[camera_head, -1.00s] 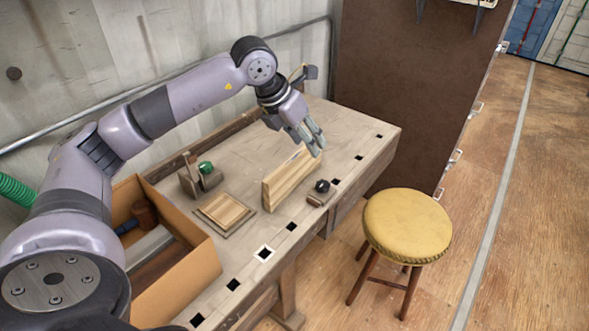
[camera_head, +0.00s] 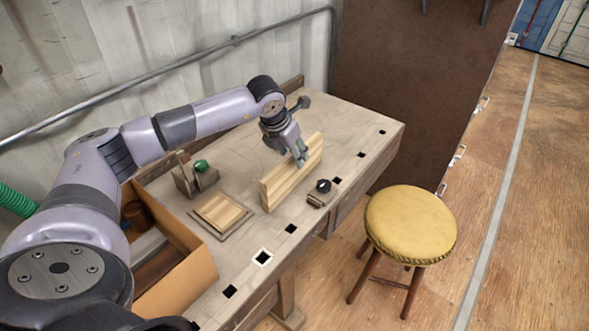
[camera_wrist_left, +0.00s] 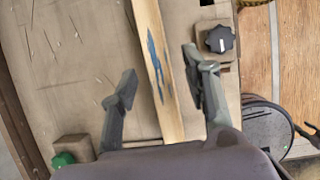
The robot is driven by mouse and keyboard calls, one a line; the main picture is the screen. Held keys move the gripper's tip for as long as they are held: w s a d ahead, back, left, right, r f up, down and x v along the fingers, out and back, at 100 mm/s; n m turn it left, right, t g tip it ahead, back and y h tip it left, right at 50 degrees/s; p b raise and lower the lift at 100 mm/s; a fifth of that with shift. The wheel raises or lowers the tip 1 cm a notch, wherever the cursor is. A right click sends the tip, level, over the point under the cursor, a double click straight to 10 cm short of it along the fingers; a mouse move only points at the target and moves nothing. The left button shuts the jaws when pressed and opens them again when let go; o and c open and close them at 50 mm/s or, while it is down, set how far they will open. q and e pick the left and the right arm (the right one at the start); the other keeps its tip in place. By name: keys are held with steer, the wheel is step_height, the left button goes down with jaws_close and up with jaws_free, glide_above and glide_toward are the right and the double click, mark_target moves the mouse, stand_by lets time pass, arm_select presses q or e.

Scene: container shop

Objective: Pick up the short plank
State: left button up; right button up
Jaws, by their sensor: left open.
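The short plank (camera_head: 281,185) is pale striped wood and stands on its long edge on the workbench (camera_head: 240,157). My left gripper (camera_head: 300,159) is at the plank's upper edge, near its middle in the head view. In the left wrist view the plank (camera_wrist_left: 155,62) runs between the two open fingers of the gripper (camera_wrist_left: 160,92), with a gap on each side. A dark blue mark shows on the plank there. The gripper hides part of the plank in the head view. My right gripper is not in view.
A clamp block with a black knob (camera_head: 323,186) stands close by the plank's front side. A flat wooden square (camera_head: 222,212) and a block with a green knob (camera_head: 201,166) are to the left. A cardboard box (camera_head: 203,270) is nearer. A yellow stool (camera_head: 410,222) stands right of the bench.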

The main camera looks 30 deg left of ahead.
mark_target(294, 164)
arm_select(q)
steer(key=shift+w+f, duration=0.1)
steer(key=shift+f, duration=0.2)
steer(key=p+x, duration=0.1)
steer(key=x, duration=0.2)
steer(key=shift+a+f, duration=0.15)
steer(key=shift+f, duration=0.2)
steer(key=shift+w+f, duration=0.15)
steer(key=shift+f, duration=0.35)
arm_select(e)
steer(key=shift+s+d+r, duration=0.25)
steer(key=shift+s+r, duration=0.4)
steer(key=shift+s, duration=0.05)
arm_select(q)
steer(key=shift+c, duration=0.5)
steer(key=c, duration=0.9)
jaws_close()
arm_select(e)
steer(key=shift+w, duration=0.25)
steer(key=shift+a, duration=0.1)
